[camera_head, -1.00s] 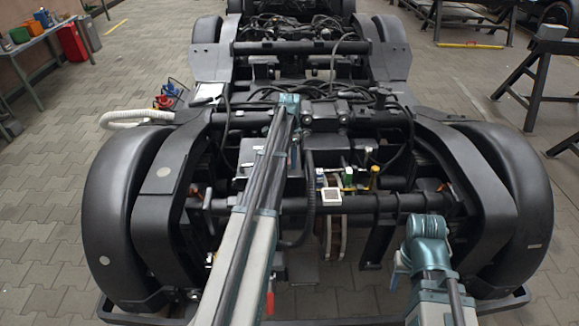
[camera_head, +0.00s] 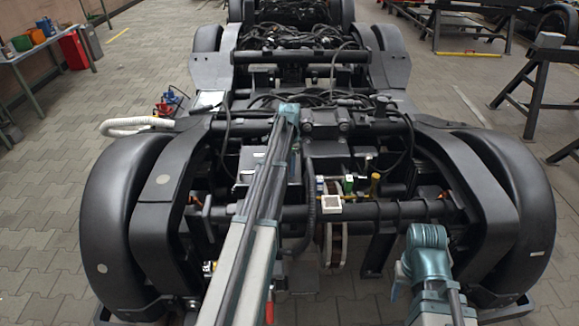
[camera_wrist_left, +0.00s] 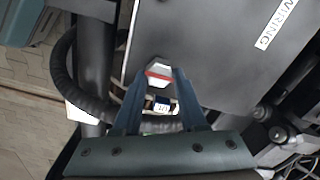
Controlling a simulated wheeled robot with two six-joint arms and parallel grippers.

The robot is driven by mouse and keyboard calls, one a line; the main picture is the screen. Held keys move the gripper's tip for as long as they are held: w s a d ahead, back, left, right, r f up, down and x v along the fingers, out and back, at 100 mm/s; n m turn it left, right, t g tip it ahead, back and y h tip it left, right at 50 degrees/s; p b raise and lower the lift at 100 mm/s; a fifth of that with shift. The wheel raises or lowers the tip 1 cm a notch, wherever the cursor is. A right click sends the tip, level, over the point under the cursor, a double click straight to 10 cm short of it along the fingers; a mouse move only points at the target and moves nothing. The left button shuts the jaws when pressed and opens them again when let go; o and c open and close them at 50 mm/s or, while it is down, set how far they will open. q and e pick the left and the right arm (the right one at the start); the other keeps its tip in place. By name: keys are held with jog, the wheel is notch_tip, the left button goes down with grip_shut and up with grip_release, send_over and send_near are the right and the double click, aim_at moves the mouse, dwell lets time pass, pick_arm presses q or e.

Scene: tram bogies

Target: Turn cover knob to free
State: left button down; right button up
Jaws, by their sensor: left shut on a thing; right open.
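The cover is a dark grey panel (camera_wrist_left: 215,60) with a white "WIRING" label in the left wrist view. The knob (camera_wrist_left: 158,70), pale and six-sided with a red bar across it, sits at the cover's lower edge. My left gripper (camera_wrist_left: 157,78) is shut on the knob, one finger on each side. In the head view my left arm reaches over the middle of the bogie (camera_head: 380,210), and its wrist hides the fingers and the knob. My right gripper (camera_head: 397,282) hangs at the bogie's near right side, mostly hidden by its own wrist, apart from the knob.
A black corrugated hose (camera_wrist_left: 62,70) curves left of the cover. A small white-topped part (camera_head: 331,204) stands on the bogie's cross tube. Dark wheel covers (camera_head: 115,225) flank the bogie. A black trestle (camera_head: 540,80) stands at the right.

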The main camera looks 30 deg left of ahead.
pick_arm(q)
jog(key=shift+n, duration=0.3)
jog(key=n, duration=0.3)
jog(key=shift+a+n, duration=0.1)
jog(key=shift+n, duration=0.3)
jog(key=n, duration=0.4)
jog(key=shift+n, duration=0.3)
jog(key=n, duration=0.4)
jog(key=shift+a, duration=0.15)
jog(key=shift+n, duration=2.4)
jog(key=shift+c, duration=2.3)
grip_release()
